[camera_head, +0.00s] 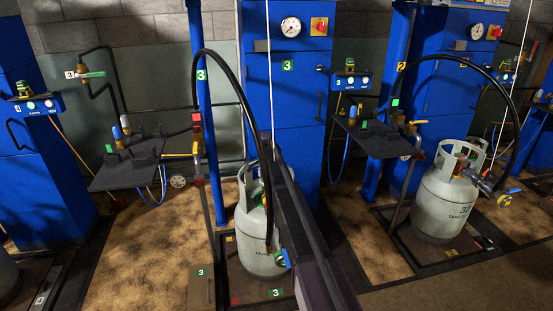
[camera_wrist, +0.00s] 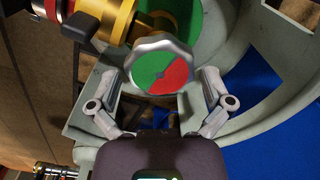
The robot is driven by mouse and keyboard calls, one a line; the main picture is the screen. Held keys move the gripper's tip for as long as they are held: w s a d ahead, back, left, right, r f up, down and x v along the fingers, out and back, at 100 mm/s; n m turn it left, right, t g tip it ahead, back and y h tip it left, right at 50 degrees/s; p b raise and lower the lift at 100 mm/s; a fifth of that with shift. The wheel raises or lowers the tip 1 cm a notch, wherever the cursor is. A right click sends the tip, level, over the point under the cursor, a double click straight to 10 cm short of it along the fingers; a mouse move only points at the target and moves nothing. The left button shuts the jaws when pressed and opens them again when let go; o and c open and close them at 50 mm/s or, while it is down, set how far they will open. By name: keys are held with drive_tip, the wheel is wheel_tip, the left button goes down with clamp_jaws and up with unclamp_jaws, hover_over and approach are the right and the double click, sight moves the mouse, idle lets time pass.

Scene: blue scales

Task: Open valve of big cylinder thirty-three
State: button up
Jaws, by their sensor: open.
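In the wrist view, a grey scalloped valve knob (camera_wrist: 162,66) with a green and red face sits between the fingers of my open gripper (camera_wrist: 160,84). The fingers stand on either side of it, with gaps visible. The knob is next to a brass fitting (camera_wrist: 154,24) inside the pale collar (camera_wrist: 285,105) of a cylinder. In the head view, a grey-white big cylinder (camera_head: 245,235) stands at the middle station, partly hidden by my dark arm; its number is not readable. My gripper cannot be made out there.
Another grey cylinder (camera_head: 444,205) stands at the right station. A black hose (camera_head: 236,82) arches down to the middle cylinder. Dark shelves (camera_head: 130,172) and a blue post (camera_head: 204,120) stand close by. Blue cabinets (camera_head: 300,125) stand behind. Brown floor is open at the left.

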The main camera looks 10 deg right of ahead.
sight(266, 180)
drive_tip(key=m, duration=0.8)
drive_tip(key=shift+r+m, duration=0.15)
drive_tip(key=shift+m, duration=0.15)
wheel_tip(266, 180, up, 14)
drive_tip(key=p, duration=1.4)
drive_tip(key=s+r+n+p, duration=0.4)
drive_tip(key=s+n, duration=0.1)
drive_tip(key=s, duration=0.6)
drive_tip(key=s+r+n+p, duration=0.5)
drive_tip(key=s, duration=0.6)
drive_tip(key=shift+r+p, duration=0.15)
drive_tip(key=shift+p, duration=0.15)
